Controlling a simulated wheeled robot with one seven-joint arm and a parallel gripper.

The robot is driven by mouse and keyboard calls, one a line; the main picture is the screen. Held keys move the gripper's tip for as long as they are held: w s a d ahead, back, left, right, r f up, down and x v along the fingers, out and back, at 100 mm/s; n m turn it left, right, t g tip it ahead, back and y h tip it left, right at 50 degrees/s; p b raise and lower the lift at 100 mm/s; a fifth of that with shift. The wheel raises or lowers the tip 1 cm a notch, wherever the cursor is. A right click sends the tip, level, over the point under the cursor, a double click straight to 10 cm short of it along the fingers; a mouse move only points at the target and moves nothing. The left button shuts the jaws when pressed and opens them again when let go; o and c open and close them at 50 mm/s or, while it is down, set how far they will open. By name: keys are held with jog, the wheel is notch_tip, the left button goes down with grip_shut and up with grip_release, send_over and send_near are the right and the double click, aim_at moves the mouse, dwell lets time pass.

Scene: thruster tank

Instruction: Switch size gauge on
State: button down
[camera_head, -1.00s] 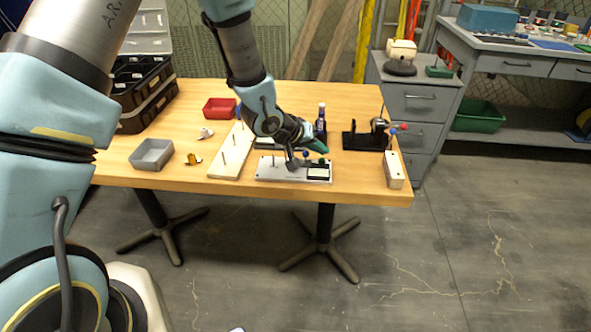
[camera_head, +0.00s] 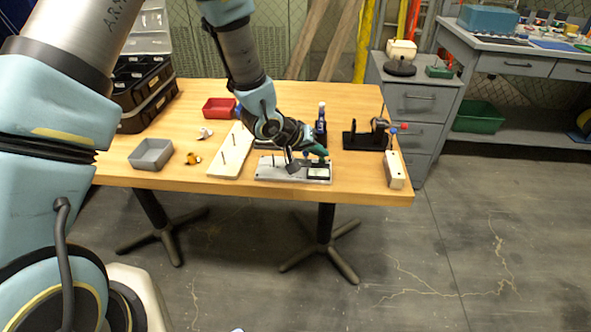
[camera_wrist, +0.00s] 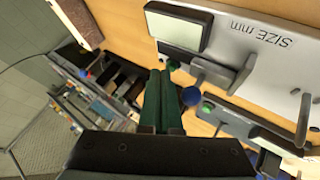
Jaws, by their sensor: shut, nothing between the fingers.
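The size gauge (camera_head: 268,172) is a pale metal plate lying near the table's front edge. In the wrist view its plate (camera_wrist: 235,40) carries the words "SIZE mm". A black-framed, pale display (camera_wrist: 178,31) sits at one end of it, also visible in the head view (camera_head: 317,173). Grey jaw pieces (camera_wrist: 212,73) stand up from the plate. My gripper (camera_head: 324,152) is over the gauge's display end. Its green fingers (camera_wrist: 160,75) are together and empty, beside a blue knob (camera_wrist: 190,96). I cannot tell whether the fingers touch the knob.
A white board with pegs (camera_head: 229,160) lies left of the gauge. A dark bottle (camera_head: 321,120) and a black stand (camera_head: 362,141) are behind and right. A pale block (camera_head: 394,170) is at the right edge. A grey bin (camera_head: 151,154) and a red bin (camera_head: 218,107) sit left.

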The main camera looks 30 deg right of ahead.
aim_at(319, 164)
jog(key=shift+f, duration=0.2)
jog(key=shift+r, duration=0.1)
jog(key=shift+r+p, duration=0.6)
jog(key=shift+r, duration=0.05)
jog(key=shift+r, duration=0.1)
notch_tip(319, 164, up, 6)
jog(key=p, duration=0.5)
dwell(0.4)
